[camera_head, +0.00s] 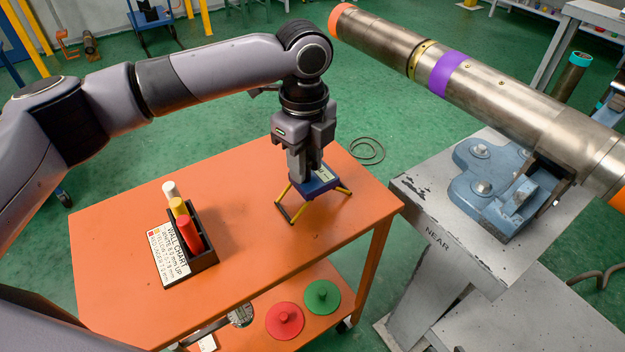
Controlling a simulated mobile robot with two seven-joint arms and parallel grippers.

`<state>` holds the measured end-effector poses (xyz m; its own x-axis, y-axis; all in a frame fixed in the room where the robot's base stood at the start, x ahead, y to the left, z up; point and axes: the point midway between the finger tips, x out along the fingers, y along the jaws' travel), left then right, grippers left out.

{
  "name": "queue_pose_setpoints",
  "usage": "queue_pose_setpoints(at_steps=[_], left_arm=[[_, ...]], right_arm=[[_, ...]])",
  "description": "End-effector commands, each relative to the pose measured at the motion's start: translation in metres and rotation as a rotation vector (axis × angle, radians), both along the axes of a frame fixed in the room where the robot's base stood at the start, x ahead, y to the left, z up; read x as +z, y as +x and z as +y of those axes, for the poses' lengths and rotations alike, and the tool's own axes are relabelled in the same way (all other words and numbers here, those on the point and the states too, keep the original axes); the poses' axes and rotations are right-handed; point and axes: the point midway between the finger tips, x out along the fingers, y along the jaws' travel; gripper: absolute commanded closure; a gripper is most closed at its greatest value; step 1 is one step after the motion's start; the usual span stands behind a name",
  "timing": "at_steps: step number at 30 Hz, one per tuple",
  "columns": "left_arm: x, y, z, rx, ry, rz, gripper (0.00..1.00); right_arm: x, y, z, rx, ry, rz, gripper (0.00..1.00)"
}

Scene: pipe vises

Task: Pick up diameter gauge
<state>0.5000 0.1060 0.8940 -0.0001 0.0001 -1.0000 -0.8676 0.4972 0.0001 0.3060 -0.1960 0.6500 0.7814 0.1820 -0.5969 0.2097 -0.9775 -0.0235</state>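The diameter gauge (318,183), a blue body with a small pale display and yellow legs with dark tips, is at the right part of the orange table. My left gripper (306,176) points straight down at the gauge, its fingers at the top of the blue body. The fingers hide part of the gauge, and I cannot tell whether they are closed on it. I also cannot tell whether the legs touch the table. My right gripper is not in view.
The orange table (120,222) also bears a black holder (205,259) with white, yellow and red markers and a wall chart label (168,262). Red (284,320) and green (321,297) discs lie on its lower shelf. Right, a steel pipe (490,95) rests on a blue vise (478,188).

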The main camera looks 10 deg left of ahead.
Motion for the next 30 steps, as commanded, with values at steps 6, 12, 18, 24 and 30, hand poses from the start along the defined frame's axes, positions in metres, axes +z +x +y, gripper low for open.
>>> queue_pose_setpoints(at_steps=[6,12,18,24,30], left_arm=[[0.0002,0.0000,0.0000,0.000,0.000,0.000,1.00],[0.0003,0.0000,-0.0001,0.000,0.000,0.000,1.00],[0.0003,0.0000,-0.0002,0.000,0.000,0.000,1.00],[0.0004,-0.0001,-0.0003,-0.001,0.000,0.000,1.00],[0.0005,-0.0001,-0.0004,-0.001,0.000,0.000,1.00]], right_arm=[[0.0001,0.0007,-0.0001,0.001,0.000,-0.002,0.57],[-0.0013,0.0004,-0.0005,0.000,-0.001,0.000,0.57],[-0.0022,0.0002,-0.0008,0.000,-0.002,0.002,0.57],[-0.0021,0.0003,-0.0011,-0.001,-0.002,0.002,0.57],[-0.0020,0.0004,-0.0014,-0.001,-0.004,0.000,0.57]])
